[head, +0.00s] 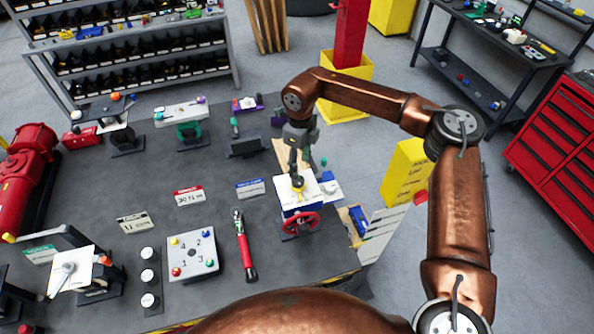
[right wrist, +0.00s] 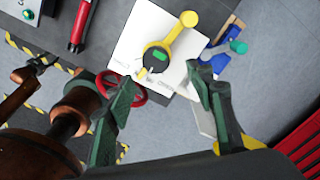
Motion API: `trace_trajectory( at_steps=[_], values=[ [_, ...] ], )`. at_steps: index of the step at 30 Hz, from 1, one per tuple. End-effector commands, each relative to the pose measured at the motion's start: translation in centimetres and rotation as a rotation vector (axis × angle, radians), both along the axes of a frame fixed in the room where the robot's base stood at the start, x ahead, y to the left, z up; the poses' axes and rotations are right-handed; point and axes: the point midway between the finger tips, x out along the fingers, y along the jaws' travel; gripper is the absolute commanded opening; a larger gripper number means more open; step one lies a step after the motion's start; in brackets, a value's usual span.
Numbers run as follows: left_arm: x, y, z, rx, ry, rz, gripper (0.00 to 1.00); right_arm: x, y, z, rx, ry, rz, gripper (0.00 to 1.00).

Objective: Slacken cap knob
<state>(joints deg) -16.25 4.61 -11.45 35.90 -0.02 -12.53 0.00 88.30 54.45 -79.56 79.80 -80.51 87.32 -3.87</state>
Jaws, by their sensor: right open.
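The valve actuator has a white top plate (head: 285,196) and stands near the right edge of the dark table. In the right wrist view, a yellow lever (right wrist: 178,38) lies over the plate (right wrist: 130,45). Its hub is a dark round cap (right wrist: 156,60) with a green mark. A red handwheel (head: 300,222) sits at the actuator's front and also shows in the wrist view (right wrist: 135,97). I cannot tell for sure which part is the cap knob. My right gripper (right wrist: 160,74) is open above the plate, its fingers spread around the hub's near side. My left gripper is out of view.
A red-handled ratchet (head: 244,245) lies left of the actuator. A numbered box (head: 193,254) stands further left. A yellow cabinet (head: 404,176) stands beyond the table's right edge.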

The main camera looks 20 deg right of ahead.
Motion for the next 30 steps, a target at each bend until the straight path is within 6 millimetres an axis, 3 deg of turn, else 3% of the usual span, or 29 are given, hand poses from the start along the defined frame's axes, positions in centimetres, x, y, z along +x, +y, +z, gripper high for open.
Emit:
trace_trajectory(
  at_steps=[6, 10, 15, 23, 30],
  values=[
    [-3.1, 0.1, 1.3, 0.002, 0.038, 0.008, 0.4, -0.1, 0.5, -3.4, 0.001, 0.005, 0.008, 0.49],
    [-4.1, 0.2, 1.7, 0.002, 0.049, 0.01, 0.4, 0.0, 0.4, -5.1, 0.001, 0.002, 0.006, 0.49],
    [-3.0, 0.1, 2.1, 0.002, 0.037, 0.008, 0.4, 0.0, 0.3, -6.4, 0.001, 0.001, 0.005, 0.49],
    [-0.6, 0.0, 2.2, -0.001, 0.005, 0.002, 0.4, 0.0, 0.3, -6.6, 0.002, 0.001, 0.003, 0.49],
    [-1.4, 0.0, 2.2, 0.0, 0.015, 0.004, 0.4, 0.0, 0.2, -6.6, 0.002, 0.001, 0.003, 0.34]
  ],
)
